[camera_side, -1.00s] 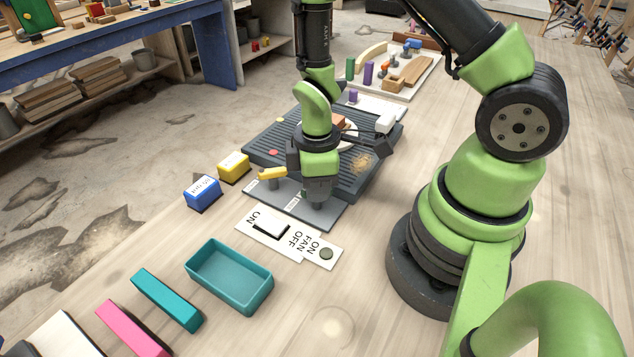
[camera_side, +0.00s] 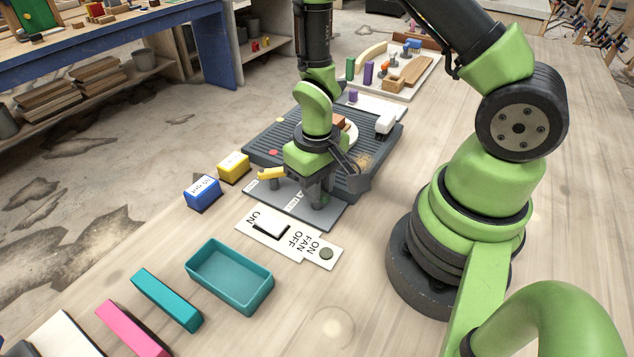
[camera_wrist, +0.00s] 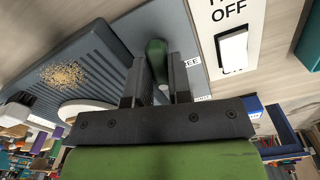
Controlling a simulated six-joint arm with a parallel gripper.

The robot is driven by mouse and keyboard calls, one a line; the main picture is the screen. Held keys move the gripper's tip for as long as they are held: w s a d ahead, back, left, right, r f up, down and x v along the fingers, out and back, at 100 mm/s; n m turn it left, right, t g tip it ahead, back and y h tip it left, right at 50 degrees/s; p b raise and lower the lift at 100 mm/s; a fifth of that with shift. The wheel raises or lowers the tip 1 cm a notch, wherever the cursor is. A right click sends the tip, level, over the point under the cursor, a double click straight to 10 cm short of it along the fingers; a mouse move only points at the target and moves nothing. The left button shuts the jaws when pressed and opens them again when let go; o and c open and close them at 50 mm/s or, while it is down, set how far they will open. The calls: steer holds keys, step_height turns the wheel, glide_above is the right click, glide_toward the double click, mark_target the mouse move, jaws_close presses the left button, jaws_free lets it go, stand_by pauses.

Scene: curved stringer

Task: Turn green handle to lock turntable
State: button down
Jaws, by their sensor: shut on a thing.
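The green handle (camera_wrist: 156,50) stands between the two dark fingers of my gripper (camera_wrist: 156,75) in the wrist view. My gripper is shut on it. In the side view my gripper (camera_side: 318,195) points down over the near end of the grey plate, and its fingers and wrist hide the handle. The turntable is a pale disc (camera_wrist: 88,110) on the dark slatted platform, with a heap of tan grains nearby. In the side view the disc is partly hidden behind my arm.
A yellow lever (camera_side: 271,173) sits on the same plate, left of my gripper. A white rocker switch (camera_side: 272,228) lies in front. Blue (camera_side: 202,194) and yellow (camera_side: 233,167) blocks stand left. A teal tray (camera_side: 229,275) is nearer. The tabletop at front centre is clear.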

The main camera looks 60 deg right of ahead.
steer(key=m, duration=0.5)
steer(key=shift+m, duration=0.4)
stand_by(0.4)
steer(key=c, duration=1)
jaws_free()
steer(key=shift+c, duration=0.2)
step_height(320, 180, up, 10)
